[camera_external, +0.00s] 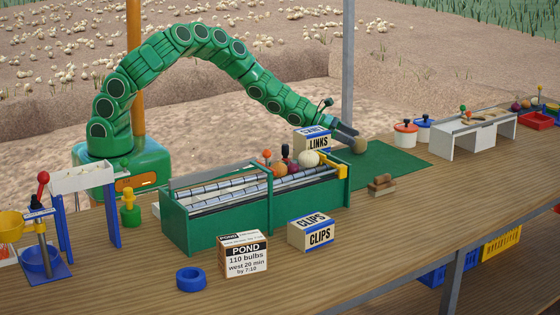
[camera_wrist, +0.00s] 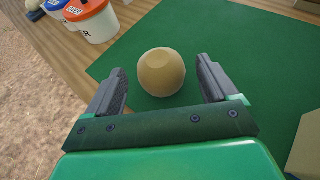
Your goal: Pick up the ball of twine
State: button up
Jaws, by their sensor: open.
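The ball of twine (camera_wrist: 161,71) is a round tan ball on the green mat (camera_wrist: 235,45). In the wrist view it sits between and slightly beyond the two dark fingertips of my gripper (camera_wrist: 162,78), with gaps on both sides. In the external view the ball of twine (camera_external: 360,146) is at the end of my green arm, by the tips of my gripper (camera_external: 350,137). My gripper is open and holds nothing. Whether the fingers reach down beside the ball or stay above it, I cannot tell.
White tubs with red (camera_external: 405,132) and blue (camera_external: 423,128) lids stand beyond the mat. A LINKS box (camera_external: 319,143) and the green roller conveyor (camera_external: 210,218) are left of the gripper. The mat around the ball is clear.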

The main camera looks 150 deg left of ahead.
aim_at(364, 143)
jog(key=shift+x, duration=2.35)
jog(key=shift+w+a+f, duration=0.25)
jog(key=shift+w+a, duration=0.1)
jog(key=c, duration=1.1)
